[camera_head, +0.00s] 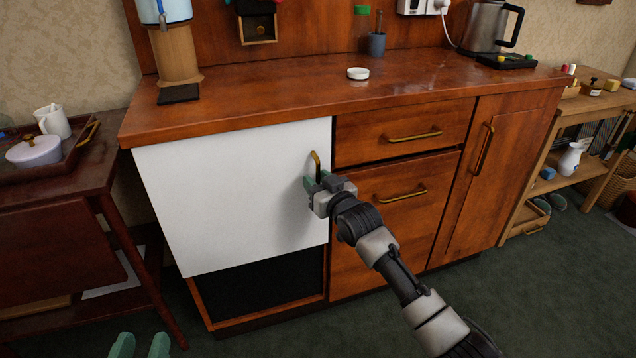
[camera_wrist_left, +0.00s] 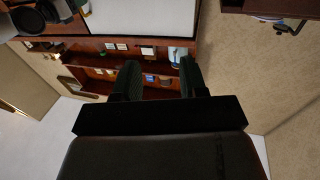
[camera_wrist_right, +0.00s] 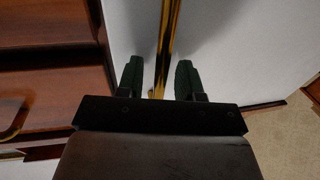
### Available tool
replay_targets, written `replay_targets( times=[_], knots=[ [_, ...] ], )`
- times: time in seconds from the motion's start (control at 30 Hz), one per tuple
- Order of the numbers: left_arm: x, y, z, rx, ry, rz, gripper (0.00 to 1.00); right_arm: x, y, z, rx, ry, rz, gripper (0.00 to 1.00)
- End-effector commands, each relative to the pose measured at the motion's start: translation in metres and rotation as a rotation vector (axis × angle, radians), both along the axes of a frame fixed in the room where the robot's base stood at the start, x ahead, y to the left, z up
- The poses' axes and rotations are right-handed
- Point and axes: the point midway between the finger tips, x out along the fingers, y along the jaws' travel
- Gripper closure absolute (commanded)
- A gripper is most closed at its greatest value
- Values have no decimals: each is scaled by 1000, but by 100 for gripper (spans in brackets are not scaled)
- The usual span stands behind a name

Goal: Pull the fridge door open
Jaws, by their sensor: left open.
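The white fridge door (camera_head: 225,195) sits under the wooden counter in the head view and looks shut. Its brass handle (camera_head: 317,163) is upright near the door's right edge. My right gripper (camera_head: 318,185) is at the lower part of this handle. In the right wrist view, the brass handle (camera_wrist_right: 168,45) runs between the two green fingers of my right gripper (camera_wrist_right: 160,80), with a gap visible on both sides. My left gripper (camera_head: 140,346) is open and empty at the bottom left of the head view, well away from the door; its fingers also show in the left wrist view (camera_wrist_left: 158,80).
Drawers with brass handles (camera_head: 400,192) and a cupboard door (camera_head: 490,170) are right of the fridge. A dark side table (camera_head: 60,190) with a tray stands at the left. A dark opening (camera_head: 265,290) lies below the door. Green carpet in front is clear.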

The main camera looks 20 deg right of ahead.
Motion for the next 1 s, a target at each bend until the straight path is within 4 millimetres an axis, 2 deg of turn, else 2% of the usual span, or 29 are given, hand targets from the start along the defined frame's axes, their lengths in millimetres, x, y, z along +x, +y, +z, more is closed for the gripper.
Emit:
replay_targets(
  times=[0.07,0.1,0.3,0.33,0.73,1.0],
  knots=[
    [0,0,0,0,1,0,57,0,0,0,0,0,0,64],
    [0,0,0,0,1,0,57,0,0,0,0,0,0,67],
    [0,0,0,0,1,0,57,0,0,0,0,0,0,98],
    [0,0,0,0,1,0,57,0,0,0,0,0,0,100],
    [0,0,-1,5,22,0,57,-2,0,0,1,1,-3,100],
    [-9,9,-32,69,271,19,57,-12,-1,2,4,2,-29,100]
  ],
)
